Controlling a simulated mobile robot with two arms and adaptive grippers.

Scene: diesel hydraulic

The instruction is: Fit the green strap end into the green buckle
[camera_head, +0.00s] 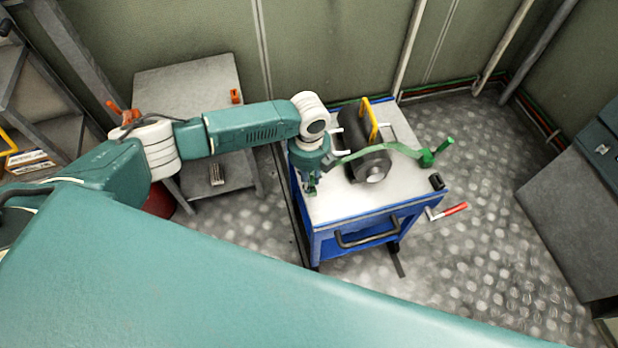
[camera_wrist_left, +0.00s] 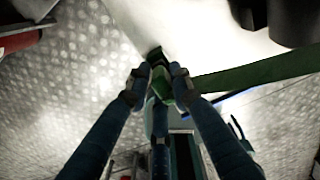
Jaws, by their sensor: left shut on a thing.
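The green strap (camera_head: 400,149) runs over a black cylinder (camera_head: 370,163) on the white top of a blue cart. At its right end, by the cart's right edge, is a green part with a short handle (camera_head: 428,158), which looks like the green buckle. My left gripper (camera_head: 312,187) is over the cart's left side, pointing down. It is shut on the green strap end (camera_wrist_left: 161,86), which shows between the fingertips in the left wrist view. From there the strap (camera_wrist_left: 255,77) runs off to the right. The fingers partly hide the strap end. My right gripper is not in view.
A yellow strap piece (camera_head: 369,119) stands up by the cylinder. A red-handled lever (camera_head: 449,211) sticks out from the cart's right side, near a small black block (camera_head: 437,182). A grey table (camera_head: 185,85) stands left; a grey cabinet (camera_head: 580,190) stands right.

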